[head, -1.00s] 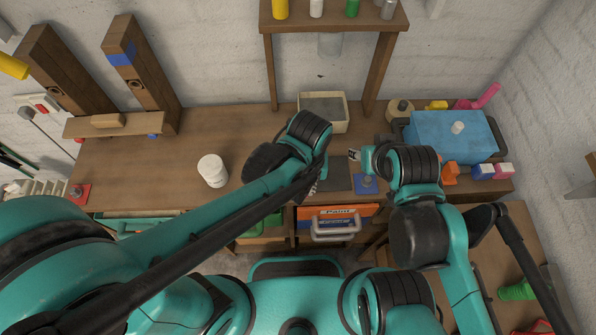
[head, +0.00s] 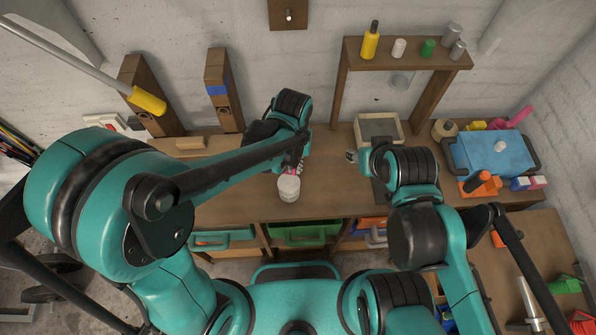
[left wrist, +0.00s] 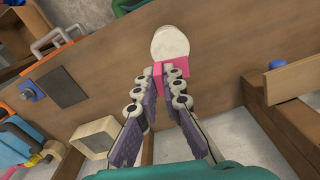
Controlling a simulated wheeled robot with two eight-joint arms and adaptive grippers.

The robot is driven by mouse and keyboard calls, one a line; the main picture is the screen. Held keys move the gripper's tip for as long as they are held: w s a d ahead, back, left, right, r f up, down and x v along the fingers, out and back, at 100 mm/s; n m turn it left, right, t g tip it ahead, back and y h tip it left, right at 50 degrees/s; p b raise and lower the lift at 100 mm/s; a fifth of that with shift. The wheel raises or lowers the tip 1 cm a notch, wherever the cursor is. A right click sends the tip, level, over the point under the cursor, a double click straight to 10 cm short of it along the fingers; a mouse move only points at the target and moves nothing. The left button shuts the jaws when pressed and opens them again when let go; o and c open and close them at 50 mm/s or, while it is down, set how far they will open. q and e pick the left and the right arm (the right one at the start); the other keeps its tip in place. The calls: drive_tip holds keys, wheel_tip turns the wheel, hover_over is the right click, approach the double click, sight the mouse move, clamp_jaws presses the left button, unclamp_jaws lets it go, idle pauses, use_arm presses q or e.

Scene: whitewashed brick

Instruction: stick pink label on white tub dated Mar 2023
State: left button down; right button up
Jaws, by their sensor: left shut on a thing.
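The white tub (head: 289,189) stands upright on the wooden workbench, near its front edge. It also shows at the top of the left wrist view (left wrist: 169,42). No date can be read on it. My left gripper (head: 295,166) is just behind the tub, shut on the pink label (left wrist: 173,84). The label's edge meets the tub in the left wrist view, but I cannot tell whether they touch. My right gripper (head: 351,156) is over the bench to the right, partly hidden by its arm, and its fingers are too small to read.
An open pale box (head: 400,128) stands at the back of the bench, below a wooden shelf (head: 410,52) with bottles. A blue toolbox (head: 492,153) is at the right. Wooden uprights stand at the back left. The bench left of the tub is clear.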

sight(293, 183)
use_arm(q)
drive_tip(key=shift+w+a, duration=0.15)
drive_tip(key=shift+a, duration=0.1)
drive_tip(key=shift+d, duration=0.1)
drive_tip(key=shift+f, duration=0.1)
wheel_tip(293, 183, down, 8)
drive_tip(key=b, duration=0.7)
drive_tip(key=shift+b, duration=0.4)
drive_tip(key=shift+f, duration=0.1)
idle(0.5)
drive_tip(key=c, duration=1.6)
unclamp_jaws()
